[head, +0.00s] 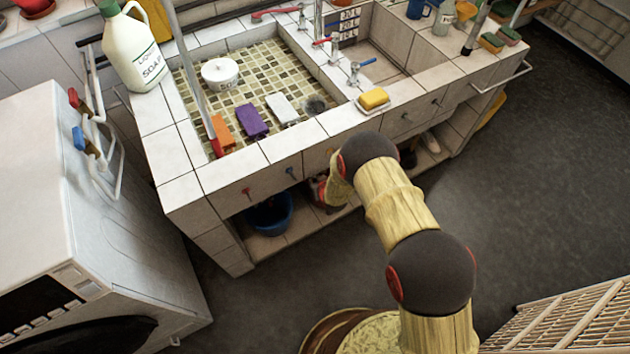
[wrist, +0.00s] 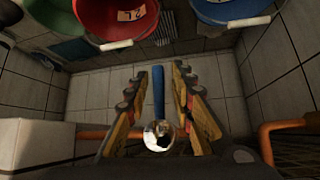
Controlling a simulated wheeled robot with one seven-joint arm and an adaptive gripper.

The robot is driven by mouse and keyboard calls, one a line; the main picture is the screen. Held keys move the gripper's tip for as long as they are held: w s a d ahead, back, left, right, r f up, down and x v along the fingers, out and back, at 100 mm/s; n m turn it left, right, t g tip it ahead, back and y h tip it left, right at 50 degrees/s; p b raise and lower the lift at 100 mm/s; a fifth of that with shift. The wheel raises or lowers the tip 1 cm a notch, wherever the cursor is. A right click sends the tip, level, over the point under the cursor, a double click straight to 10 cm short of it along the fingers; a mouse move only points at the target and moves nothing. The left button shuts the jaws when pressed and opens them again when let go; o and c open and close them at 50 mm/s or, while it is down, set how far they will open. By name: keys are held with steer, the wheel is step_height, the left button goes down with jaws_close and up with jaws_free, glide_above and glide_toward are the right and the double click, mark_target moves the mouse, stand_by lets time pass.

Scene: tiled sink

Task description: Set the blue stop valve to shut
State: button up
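The blue stop valve lever (wrist: 159,88) shows in the middle of the wrist view, with a shiny round metal part (wrist: 158,135) at its lower end. The lever points up the picture, roughly across the orange pipe (wrist: 92,135) seen at the left. My gripper (wrist: 159,76) is open, with one yellow-and-dark finger on each side of the lever. Small gaps seem to show between fingers and lever; contact is hard to judge. In the head view my arm reaches down to the sink front, and the gripper and this lever are not clearly visible there.
In the wrist view a red bucket (wrist: 115,18), a blue bucket (wrist: 232,12) and a green bucket (wrist: 55,15) line the top. A white block (wrist: 35,143) is at lower left, another orange pipe (wrist: 285,125) at right. The head view shows the tiled sink (head: 180,190) and a white washing machine (head: 120,225).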

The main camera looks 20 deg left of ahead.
stand_by(0.3)
steer(key=v, duration=1.2)
stand_by(0.4)
